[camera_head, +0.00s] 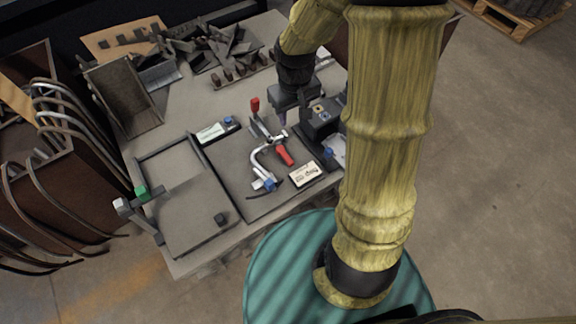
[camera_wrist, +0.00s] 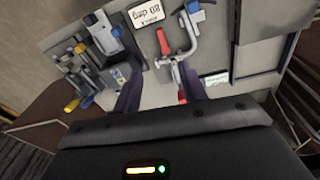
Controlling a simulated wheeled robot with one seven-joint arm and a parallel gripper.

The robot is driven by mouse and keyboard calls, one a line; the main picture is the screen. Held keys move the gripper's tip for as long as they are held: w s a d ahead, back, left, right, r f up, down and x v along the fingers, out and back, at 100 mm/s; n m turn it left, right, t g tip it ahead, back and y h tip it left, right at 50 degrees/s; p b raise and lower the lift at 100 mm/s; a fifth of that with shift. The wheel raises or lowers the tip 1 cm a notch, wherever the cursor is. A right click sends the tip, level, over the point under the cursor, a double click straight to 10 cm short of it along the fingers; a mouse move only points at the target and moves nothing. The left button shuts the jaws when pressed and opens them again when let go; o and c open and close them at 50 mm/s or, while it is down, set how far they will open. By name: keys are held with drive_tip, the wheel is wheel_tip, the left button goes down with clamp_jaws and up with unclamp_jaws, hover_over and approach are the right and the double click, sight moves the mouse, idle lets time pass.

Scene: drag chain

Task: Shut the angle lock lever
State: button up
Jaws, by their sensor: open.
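A silver bent-tube clamp (camera_head: 262,158) with a blue end (camera_head: 268,184) sits on a dark board. One red handle (camera_head: 284,155) lies low beside the tube; another red-tipped lever (camera_head: 255,104) stands up at the far end of the clamp. I cannot tell from a label which is the angle lock lever. In the wrist view the clamp (camera_wrist: 185,50) lies beyond my fingers, with one red handle (camera_wrist: 164,41) further off and the red tip (camera_wrist: 182,98) near the right finger. My gripper (camera_head: 283,118) is open, right of the upright lever; contact cannot be told.
An "80 deg" card (camera_head: 306,174) lies right of the clamp. A dark block fixture (camera_head: 318,125) stands close right of my gripper. A framed tray (camera_head: 190,190) is at left, loose dark parts (camera_head: 215,50) at the back.

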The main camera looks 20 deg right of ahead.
drive_tip(key=n+g+b, duration=0.1)
drive_tip(key=b, duration=0.5)
hover_over(288, 159)
wheel_tip(288, 159, down, 11)
drive_tip(key=shift+w+f, duration=0.1)
drive_tip(key=shift+f, duration=0.05)
wheel_tip(288, 159, down, 18)
drive_tip(key=b, duration=0.8)
drive_tip(key=shift+r, duration=0.25)
clamp_jaws()
